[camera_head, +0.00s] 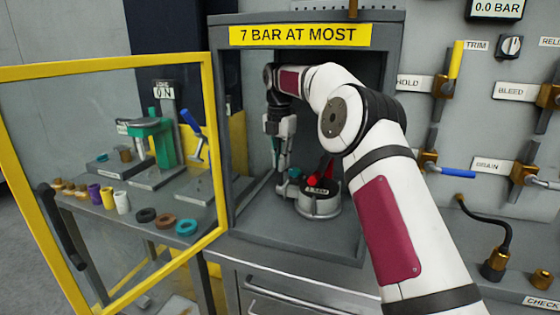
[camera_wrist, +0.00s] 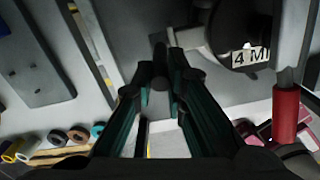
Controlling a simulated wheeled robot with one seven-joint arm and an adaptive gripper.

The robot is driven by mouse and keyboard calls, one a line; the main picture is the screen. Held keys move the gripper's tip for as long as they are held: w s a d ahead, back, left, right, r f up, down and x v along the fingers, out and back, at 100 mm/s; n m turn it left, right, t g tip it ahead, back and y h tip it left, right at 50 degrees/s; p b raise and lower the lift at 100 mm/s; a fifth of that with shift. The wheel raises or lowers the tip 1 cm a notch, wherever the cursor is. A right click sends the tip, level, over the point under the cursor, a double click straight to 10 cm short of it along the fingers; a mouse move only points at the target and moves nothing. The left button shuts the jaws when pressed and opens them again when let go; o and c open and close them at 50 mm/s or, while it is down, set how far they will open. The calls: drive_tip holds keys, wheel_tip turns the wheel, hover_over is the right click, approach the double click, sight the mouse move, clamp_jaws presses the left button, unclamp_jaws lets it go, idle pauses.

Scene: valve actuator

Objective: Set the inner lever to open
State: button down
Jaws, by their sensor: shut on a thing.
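The valve actuator, a round grey body (camera_head: 318,208) with a dark labelled top, stands on the floor of the open cabinet. A red lever (camera_head: 326,168) and a red knob (camera_head: 312,181) show at its top. My gripper (camera_head: 281,166) points down inside the cabinet, at the actuator's left side. In the wrist view its teal-lined fingers (camera_wrist: 160,88) close around a dark peg (camera_wrist: 160,62) at the end of a short grey arm (camera_wrist: 190,37) that reaches to the actuator. A red handle (camera_wrist: 286,112) stands to the right, apart from the fingers. I cannot read the lever's set position.
The cabinet's walls (camera_head: 227,120) close in around my arm. Wall valves with handles (camera_head: 455,60) are on the right.

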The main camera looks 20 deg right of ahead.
drive_tip(key=shift+f, duration=0.1)
drive_tip(key=c, duration=1.6)
unclamp_jaws()
drive_tip(key=shift+w+d, duration=0.1)
drive_tip(key=shift+r, duration=3.7)
